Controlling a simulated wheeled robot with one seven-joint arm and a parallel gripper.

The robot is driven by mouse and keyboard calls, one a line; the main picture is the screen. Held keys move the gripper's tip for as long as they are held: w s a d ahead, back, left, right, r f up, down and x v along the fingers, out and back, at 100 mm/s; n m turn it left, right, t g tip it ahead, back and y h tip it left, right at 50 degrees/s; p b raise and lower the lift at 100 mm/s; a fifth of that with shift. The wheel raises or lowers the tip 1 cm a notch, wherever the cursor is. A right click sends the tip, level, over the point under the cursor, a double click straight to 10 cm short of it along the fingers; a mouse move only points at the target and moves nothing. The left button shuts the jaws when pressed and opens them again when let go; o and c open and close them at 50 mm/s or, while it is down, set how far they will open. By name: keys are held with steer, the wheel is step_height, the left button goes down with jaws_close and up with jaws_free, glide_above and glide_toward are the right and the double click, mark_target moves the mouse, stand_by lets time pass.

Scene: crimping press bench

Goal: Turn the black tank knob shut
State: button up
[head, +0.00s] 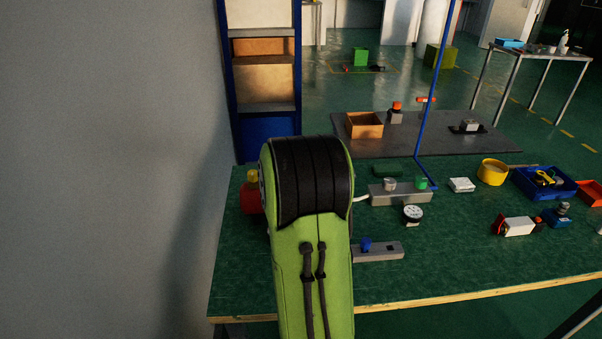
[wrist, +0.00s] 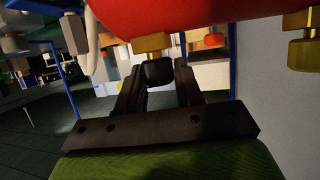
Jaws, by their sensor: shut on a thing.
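The black tank knob (wrist: 158,72) sits on a brass fitting (wrist: 152,43) at the side of the red tank (wrist: 230,18) in the wrist view. My gripper (wrist: 158,82) has one dark finger on each side of the knob and is shut on it. The red tank also shows in the head view (head: 249,198), at the left end of the green bench, partly covered by my green arm. The knob and my gripper are hidden behind the arm in the head view.
The grey wall stands close to the left of the green bench (head: 300,297). A grey block with a blue knob (head: 366,245), a grey base with a green cap (head: 421,183), a yellow ring (head: 492,171) and a blue bin (head: 524,188) lie to the right.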

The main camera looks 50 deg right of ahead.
steer(key=m+g+h, duration=0.1)
steer(key=m+g, duration=0.2)
steer(key=shift+w+a+g, duration=0.1)
steer(key=shift+w+g, duration=0.05)
steer(key=shift+g, duration=0.25)
steer(key=shift+m+g+h, duration=0.3)
steer(key=shift+m+g, duration=1.5)
steer(key=shift+g, duration=0.1)
steer(key=shift+f, duration=0.1)
steer(key=o, duration=1)
steer(key=shift+c, duration=0.2)
steer(key=s+p+v, duration=0.1)
steer(key=p+v, duration=0.2)
steer(key=v, duration=1.2)
steer(key=shift+w+a, duration=0.3)
steer(key=shift+w, duration=0.2)
